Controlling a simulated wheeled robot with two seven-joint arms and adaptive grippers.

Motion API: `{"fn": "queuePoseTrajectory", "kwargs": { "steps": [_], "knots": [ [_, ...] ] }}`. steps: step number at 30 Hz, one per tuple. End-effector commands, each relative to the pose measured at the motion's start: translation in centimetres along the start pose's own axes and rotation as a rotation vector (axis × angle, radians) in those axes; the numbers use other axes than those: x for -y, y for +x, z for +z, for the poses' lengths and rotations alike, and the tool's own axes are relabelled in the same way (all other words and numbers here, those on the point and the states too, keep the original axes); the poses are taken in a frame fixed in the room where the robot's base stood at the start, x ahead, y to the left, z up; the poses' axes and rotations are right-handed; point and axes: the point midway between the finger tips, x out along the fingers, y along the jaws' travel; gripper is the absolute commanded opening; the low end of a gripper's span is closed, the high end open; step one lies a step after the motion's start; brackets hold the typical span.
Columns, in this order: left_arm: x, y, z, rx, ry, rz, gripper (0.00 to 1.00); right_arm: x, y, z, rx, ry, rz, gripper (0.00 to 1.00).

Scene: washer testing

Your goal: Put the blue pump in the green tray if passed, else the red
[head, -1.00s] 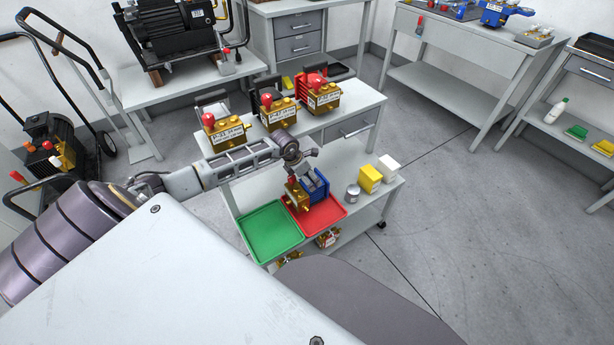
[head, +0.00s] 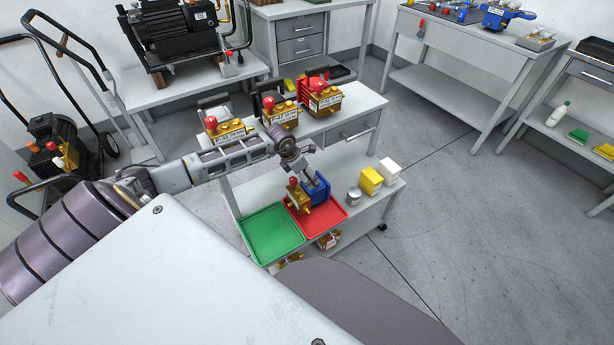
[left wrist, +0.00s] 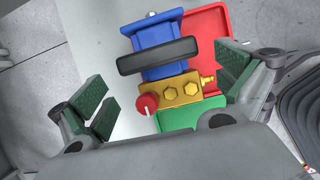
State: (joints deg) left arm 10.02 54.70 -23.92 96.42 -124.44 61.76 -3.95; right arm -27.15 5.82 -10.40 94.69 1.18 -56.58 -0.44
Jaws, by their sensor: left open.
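The blue pump (head: 317,192) has a blue body, a brass block and a red knob. It stands over the back part of the red tray (head: 322,219) on the cart; I cannot tell whether all of its base is inside the rim. The green tray (head: 271,235) is empty, to the left of the red one. My left gripper (head: 308,178) is open just above the pump. In the left wrist view the pump (left wrist: 160,55) shows between and beyond my spread gripper fingers (left wrist: 168,92), which appear clear of it. My right gripper is not in view.
Several brass pumps with red knobs (head: 325,100) stand on the cart's upper level, close behind my arm. A metal can (head: 354,196), a yellow box (head: 369,181) and a white box (head: 390,171) stand right of the trays. More brass parts (head: 330,239) lie on the lower shelf.

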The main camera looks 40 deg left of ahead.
Motion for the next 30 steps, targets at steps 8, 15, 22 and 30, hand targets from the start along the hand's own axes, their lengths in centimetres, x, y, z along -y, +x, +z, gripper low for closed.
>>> {"fn": "queuePoseTrajectory", "kwargs": {
  "steps": [8,15,22,30],
  "knots": [
    [0.0,-2.6,0.0,-0.001,0.001,0.001,1.00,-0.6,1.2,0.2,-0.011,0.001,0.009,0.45],
    [0.1,-3.3,0.0,0.000,0.000,0.000,1.00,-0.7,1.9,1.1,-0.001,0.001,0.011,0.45],
    [0.1,-3.3,0.0,0.001,0.000,-0.001,1.00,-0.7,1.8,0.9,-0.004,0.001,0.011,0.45],
    [0.0,-3.3,0.0,0.001,0.000,0.000,1.00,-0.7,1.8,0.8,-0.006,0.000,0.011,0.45]
  ]
}}
